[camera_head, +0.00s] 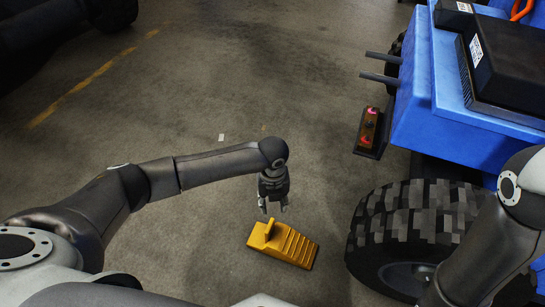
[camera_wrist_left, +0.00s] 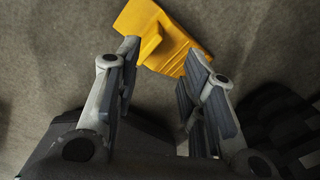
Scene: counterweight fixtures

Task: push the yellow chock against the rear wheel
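The yellow chock (camera_head: 291,247) lies on the floor to the left of the rear wheel (camera_head: 408,222), with bare floor between them. Its ribbed slope faces right, toward the wheel, and a raised handle stands at its left end. My left gripper (camera_head: 273,209) points down just above the chock's handle end. The left wrist view shows its fingers (camera_wrist_left: 163,58) spread, with the chock (camera_wrist_left: 158,36) just past the tips and nothing clearly held. I cannot tell if they touch it. The dark tyre (camera_wrist_left: 275,125) shows at the right there. My right gripper is out of view.
The blue vehicle body (camera_head: 438,105) fills the upper right, with two grey rods sticking out leftward. A small dark box with red lights (camera_head: 370,133) is on the floor beside it. The floor on the left is open, with a worn yellow line (camera_head: 85,87).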

